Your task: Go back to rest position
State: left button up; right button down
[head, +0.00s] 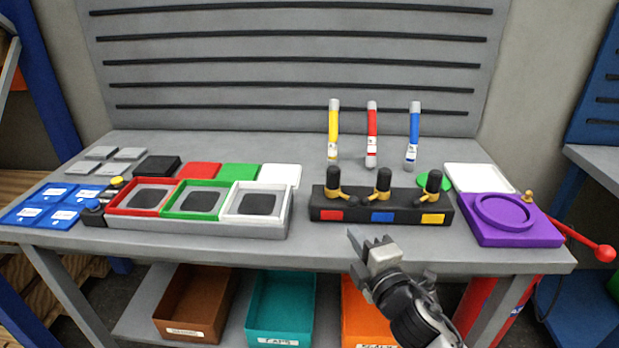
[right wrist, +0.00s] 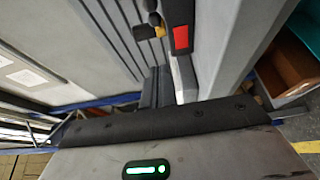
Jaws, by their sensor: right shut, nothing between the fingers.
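My right gripper (head: 371,247) is at the front edge of the grey workbench (head: 320,250) in the head view, in front of the black block with colored labels. Its fingers are shut with nothing between them. They also show in the right wrist view (right wrist: 165,88), close together and pointing at the bench. My left gripper is not in the head view.
A black block (head: 346,216) with three black-and-yellow pieces stands just behind the gripper. Red, green and white trays (head: 113,211) are at left. A purple fixture (head: 485,232) with a red-knobbed lever (head: 604,253) is at right. Bins, including a teal one (head: 281,338), sit below.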

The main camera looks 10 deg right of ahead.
jog(key=s+a+f+m+g, duration=0.2)
jog(key=s+f+m+g, duration=0.1)
jog(key=s+f+m, duration=0.5)
jog(key=s+a+f+m+g, duration=0.3)
jog(key=s+f+m, duration=0.5)
jog(key=s, duration=0.5)
jog(key=shift+s+f+m+g+y, duration=0.3)
jog(key=shift+f+m+g+y, duration=0.1)
jog(key=shift+f+g, duration=0.45)
